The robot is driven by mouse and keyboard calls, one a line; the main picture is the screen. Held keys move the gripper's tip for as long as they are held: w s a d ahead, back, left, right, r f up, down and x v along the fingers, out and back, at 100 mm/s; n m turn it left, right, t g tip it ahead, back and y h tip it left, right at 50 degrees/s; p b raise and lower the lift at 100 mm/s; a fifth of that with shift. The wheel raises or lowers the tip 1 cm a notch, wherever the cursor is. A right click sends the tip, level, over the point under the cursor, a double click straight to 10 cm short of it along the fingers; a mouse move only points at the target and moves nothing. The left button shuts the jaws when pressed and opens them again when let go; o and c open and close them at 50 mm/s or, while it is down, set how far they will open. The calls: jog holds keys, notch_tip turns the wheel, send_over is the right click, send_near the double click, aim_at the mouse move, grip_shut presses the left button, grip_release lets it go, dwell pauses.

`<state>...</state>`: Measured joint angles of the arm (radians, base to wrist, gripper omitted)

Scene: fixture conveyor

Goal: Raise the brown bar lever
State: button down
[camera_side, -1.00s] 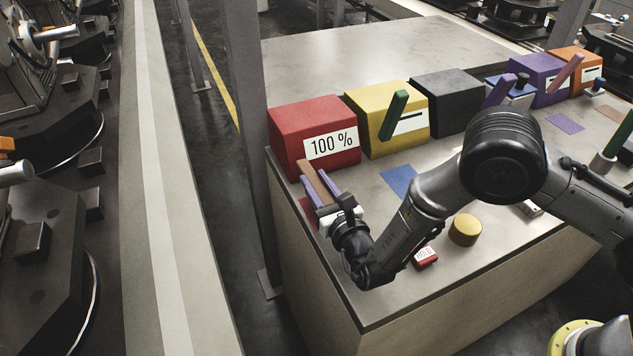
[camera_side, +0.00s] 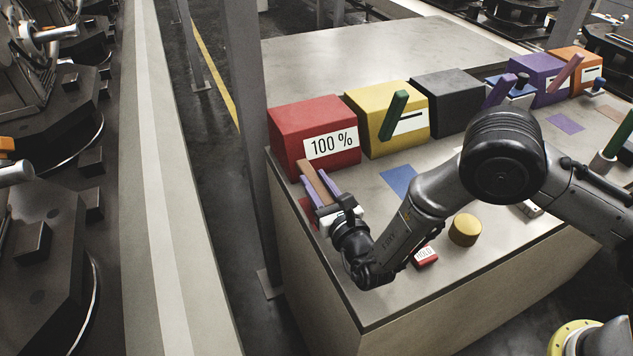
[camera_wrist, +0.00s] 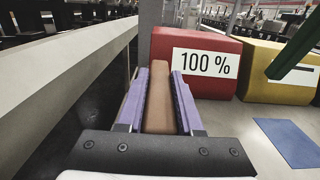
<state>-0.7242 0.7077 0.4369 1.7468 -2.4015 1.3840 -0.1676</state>
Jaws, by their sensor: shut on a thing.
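The brown bar lever (camera_side: 314,183) sticks out from the front of the red box (camera_side: 298,116), low at its left side. The box's label reads 100 %. My gripper (camera_side: 316,183) has purple fingers, one on each side of the lever, and is shut on it. In the wrist view the lever (camera_wrist: 160,100) runs lengthwise between the two fingers (camera_wrist: 160,95), toward the red box (camera_wrist: 205,50). The lever's near end is hidden behind the gripper's dark body.
A yellow box (camera_side: 385,120) with a green lever (camera_side: 393,115) stands right of the red box, then a black box (camera_side: 447,102). A yellow cylinder (camera_side: 465,230) and a small red block (camera_side: 426,257) are on the table near my arm. A blue mat (camera_side: 399,181) lies flat.

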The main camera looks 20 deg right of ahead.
aim_at(312, 175)
jog(key=shift+r, duration=0.15)
jog(key=r+g, duration=0.2)
jog(key=g, duration=0.1)
jog(key=shift+w+r, duration=0.2)
jog(key=shift+w, duration=0.1)
jog(key=shift+w+r+g, duration=0.45)
jog(key=shift+r+g, duration=0.1)
jog(key=shift+g, duration=0.5)
jog(key=shift+w+r+g, duration=0.4)
jog(key=shift+r+g, duration=0.15)
jog(key=shift+g, duration=0.5)
jog(key=c, duration=0.6)
grip_release()
jog(key=shift+o, duration=0.2)
jog(key=shift+r, duration=0.15)
jog(key=v, duration=1.3)
jog(key=shift+r, duration=0.35)
